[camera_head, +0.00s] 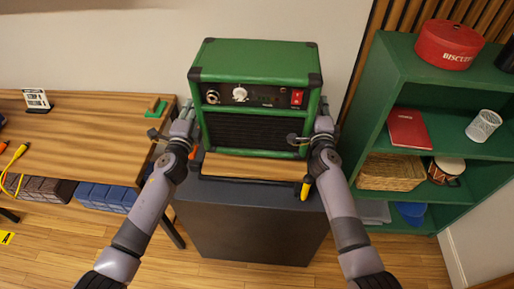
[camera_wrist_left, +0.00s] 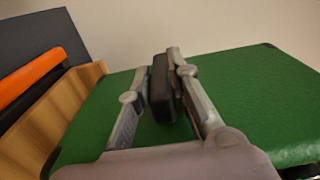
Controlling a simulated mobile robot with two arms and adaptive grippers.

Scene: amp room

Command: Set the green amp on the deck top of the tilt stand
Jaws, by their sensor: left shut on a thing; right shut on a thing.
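The green amp (camera_head: 255,65), with black corners, a black grille and a control panel, is upright above the wooden deck top of the tilt stand (camera_head: 250,166). The deck's front strip shows below the amp; I cannot tell whether they touch. My left gripper (camera_head: 188,122) is at the amp's left side. In the left wrist view its fingers (camera_wrist_left: 160,95) are shut on a black side handle (camera_wrist_left: 163,88) against the green side (camera_wrist_left: 250,90). My right gripper (camera_head: 312,132) is shut at the amp's right side; its handle is hidden.
The stand is on a dark cabinet (camera_head: 250,225). A yellow-handled thing (camera_head: 305,188) and an orange one (camera_head: 194,153) are by the deck's sides. A wooden table (camera_head: 95,130) is at left. A green shelf (camera_head: 395,90) with a basket (camera_head: 390,172) and tin is close at right.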

